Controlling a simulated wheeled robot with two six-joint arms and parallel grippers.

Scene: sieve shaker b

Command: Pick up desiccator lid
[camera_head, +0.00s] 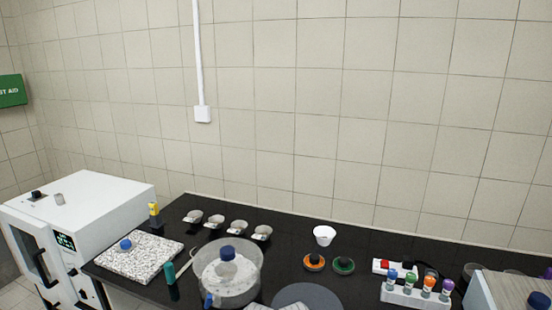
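The desiccator (203,283) is a clear round vessel on the black bench, left of centre near the bottom of the head view. A clear lid with a dark blue knob (227,253) appears to sit on it. The lid's clear edge is hard to separate from the vessel wall. A white shape shows inside, and a blue fitting (208,300) is at the front left. Neither of my grippers is in view.
Left of the desiccator are a teal-capped tool (170,273), a speckled slab (142,262) and a white oven (90,215). Several metal dishes (216,222) stand behind. A grey disc (308,296), orange and green discs (314,263) and a vial rack (412,296) lie right.

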